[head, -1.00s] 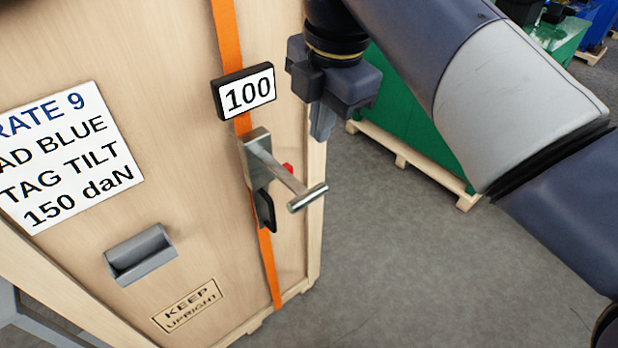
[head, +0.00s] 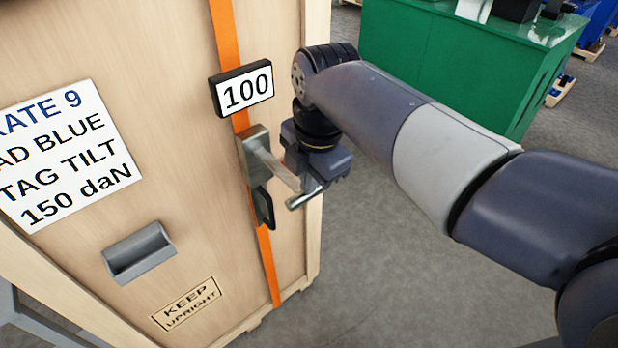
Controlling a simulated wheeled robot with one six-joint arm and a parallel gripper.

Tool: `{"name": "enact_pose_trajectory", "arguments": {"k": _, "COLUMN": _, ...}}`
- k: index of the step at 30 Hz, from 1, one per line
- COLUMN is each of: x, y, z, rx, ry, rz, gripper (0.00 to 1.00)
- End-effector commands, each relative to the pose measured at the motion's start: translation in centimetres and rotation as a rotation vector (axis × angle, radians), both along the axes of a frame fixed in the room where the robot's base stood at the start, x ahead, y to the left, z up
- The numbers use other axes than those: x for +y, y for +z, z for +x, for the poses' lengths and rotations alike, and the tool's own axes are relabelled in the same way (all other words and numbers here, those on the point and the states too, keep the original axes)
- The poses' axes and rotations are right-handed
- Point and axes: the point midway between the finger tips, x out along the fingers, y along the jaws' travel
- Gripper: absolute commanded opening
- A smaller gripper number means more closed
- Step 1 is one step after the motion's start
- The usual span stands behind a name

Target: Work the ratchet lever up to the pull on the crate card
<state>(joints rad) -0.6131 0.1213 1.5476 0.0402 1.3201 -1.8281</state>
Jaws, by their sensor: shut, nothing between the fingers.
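The ratchet lever (head: 272,168) sticks out from its metal bracket on the orange strap (head: 226,40), its cross handle (head: 304,197) at the free end. The display (head: 245,90) above it reads 100. The crate card (head: 65,155) on the left is partly cut off; it shows "RATE 9", "AD BLUE", "TAG TILT" and "150 daN". My gripper (head: 318,190) is low, just behind and right of the lever handle. Its fingers are mostly hidden by the handle, and I cannot tell whether they touch it. It holds nothing that I see.
The wooden crate (head: 190,235) fills the left side, with a grey holder (head: 138,252) and a KEEP UPRIGHT label (head: 186,305) on its face. A green cabinet (head: 440,65) stands behind my arm. The floor (head: 400,280) right of the crate is clear.

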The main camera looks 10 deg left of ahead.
Motion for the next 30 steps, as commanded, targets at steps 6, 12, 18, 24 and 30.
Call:
{"name": "enact_pose_trajectory", "arguments": {"k": 6, "x": 0.0, "y": -0.3, "z": 0.0, "rx": 0.000, "ry": 0.000, "rz": 0.000, "gripper": 0.00}}
{"name": "enact_pose_trajectory", "arguments": {"k": 12, "x": 0.0, "y": -0.3, "z": 0.0, "rx": -0.001, "ry": 0.000, "rz": 0.001, "gripper": 0.00}}
{"name": "enact_pose_trajectory", "arguments": {"k": 18, "x": -0.1, "y": -0.9, "z": -0.1, "rx": -0.014, "ry": 0.000, "rz": 0.017, "gripper": 0.00}}
{"name": "enact_pose_trajectory", "arguments": {"k": 24, "x": -0.3, "y": -2.3, "z": -0.2, "rx": -0.057, "ry": -0.001, "rz": 0.065, "gripper": 0.00}}
{"name": "enact_pose_trajectory", "arguments": {"k": 30, "x": -0.4, "y": -4.2, "z": -0.3, "rx": -0.122, "ry": -0.001, "rz": 0.142, "gripper": 0.00}}
